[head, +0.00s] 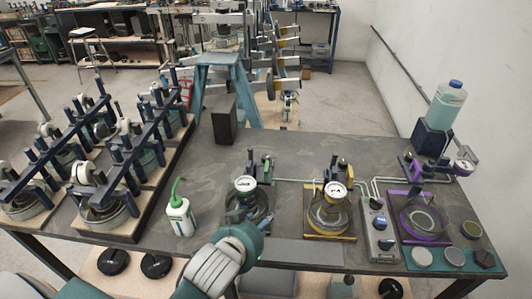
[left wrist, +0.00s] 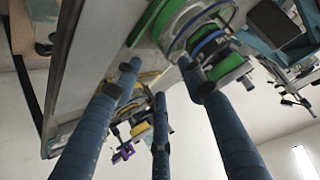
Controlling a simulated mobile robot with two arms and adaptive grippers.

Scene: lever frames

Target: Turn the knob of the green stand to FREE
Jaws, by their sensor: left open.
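The green stand (head: 268,168) is on the dark workbench, left of the yellow one, with a white-faced gauge (head: 245,184) and an upright green part. In the left wrist view the stand shows as a green ring (left wrist: 148,24) at the top, with more green and blue rings beside it. My left gripper (head: 240,212) reaches in from the front, overlapping the stand's front in the head view. Its long blue fingers (left wrist: 158,78) are spread apart with nothing between them. I cannot make out the knob or its FREE mark. My right gripper is not in view.
A yellow stand (head: 331,222) and a purple stand (head: 425,238) are to the right, with a grey switch box (head: 380,240) between them. A white bottle with green spout (head: 180,216) stands left. Roller racks (head: 112,210) fill the left end. A dark block (head: 224,120) stands behind.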

